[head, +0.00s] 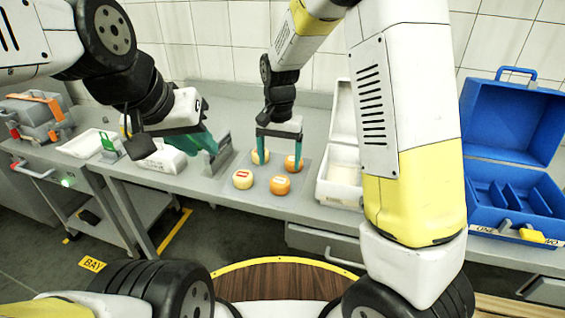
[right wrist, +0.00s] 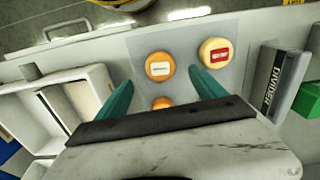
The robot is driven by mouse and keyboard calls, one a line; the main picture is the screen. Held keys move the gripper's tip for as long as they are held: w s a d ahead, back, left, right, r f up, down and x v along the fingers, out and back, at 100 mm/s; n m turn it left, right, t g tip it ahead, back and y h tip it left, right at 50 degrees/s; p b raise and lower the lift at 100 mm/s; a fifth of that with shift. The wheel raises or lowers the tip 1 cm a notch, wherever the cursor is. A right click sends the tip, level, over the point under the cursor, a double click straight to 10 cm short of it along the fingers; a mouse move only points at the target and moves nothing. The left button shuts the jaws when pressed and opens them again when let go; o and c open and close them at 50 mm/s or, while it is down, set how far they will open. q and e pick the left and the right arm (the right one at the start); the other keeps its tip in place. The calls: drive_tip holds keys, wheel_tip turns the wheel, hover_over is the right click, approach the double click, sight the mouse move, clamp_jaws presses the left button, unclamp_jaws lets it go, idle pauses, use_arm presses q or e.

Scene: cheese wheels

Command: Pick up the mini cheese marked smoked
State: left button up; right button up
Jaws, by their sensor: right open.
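Several mini cheeses sit on a grey mat (right wrist: 190,42). The front orange one (head: 280,185) has a pale label in the right wrist view (right wrist: 160,67). The front pale yellow one (head: 243,179) has a red label, also in the right wrist view (right wrist: 215,51). Behind them are another pale one (head: 260,156) and another orange one (head: 292,162), partly hidden by my fingers. No label is legible, so I cannot tell which is smoked. My right gripper (head: 279,166) is open and empty above the rear cheeses. My left gripper (head: 211,150) hangs left of the mat, its opening unclear.
A grey divider (head: 219,160) stands left of the mat. A white tray (head: 163,158) and a green item (head: 108,142) lie further left. A white open box (head: 338,180) stands close to the right, with a blue open toolbox (head: 510,170) beyond it.

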sight(280, 180)
drive_tip(key=shift+w+a+f, duration=0.1)
drive_tip(key=shift+w+f, duration=0.05)
drive_tip(key=shift+f, duration=0.25)
wheel_tip(280, 180, down, 7)
drive_tip(key=shift+f, duration=0.2)
drive_tip(key=shift+r, duration=0.1)
drive_tip(key=c, duration=1.6)
drive_tip(key=shift+o, duration=0.2)
